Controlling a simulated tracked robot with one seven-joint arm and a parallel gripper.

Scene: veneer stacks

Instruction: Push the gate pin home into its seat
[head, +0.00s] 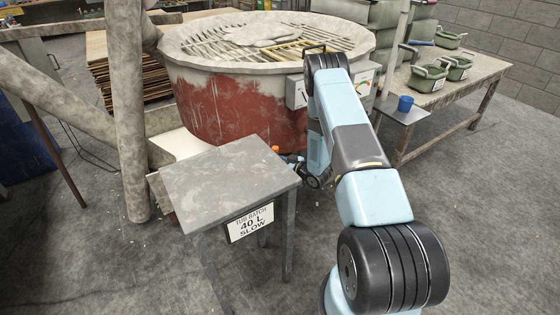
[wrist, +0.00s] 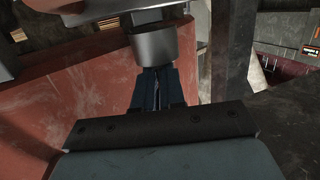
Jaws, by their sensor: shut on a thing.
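My gripper (head: 286,157) is low beside the red drum, just past the far right corner of the small grey table. In the wrist view its dark blue fingers (wrist: 156,88) are close together and shut on the gate pin, which the fingers mostly hide. A small orange part (head: 275,149) shows at the fingertips in the head view and seems to belong to the pin. A grey metal cylinder (wrist: 154,45) is right at the fingertips in the wrist view; I cannot tell whether it is the seat or part of the pin. The pin's depth is hidden.
The red drum (head: 240,108) with a grated top stands behind my gripper. The small grey table (head: 225,175) with a sign (head: 250,222) is close on the left. Floor at the lower right is clear.

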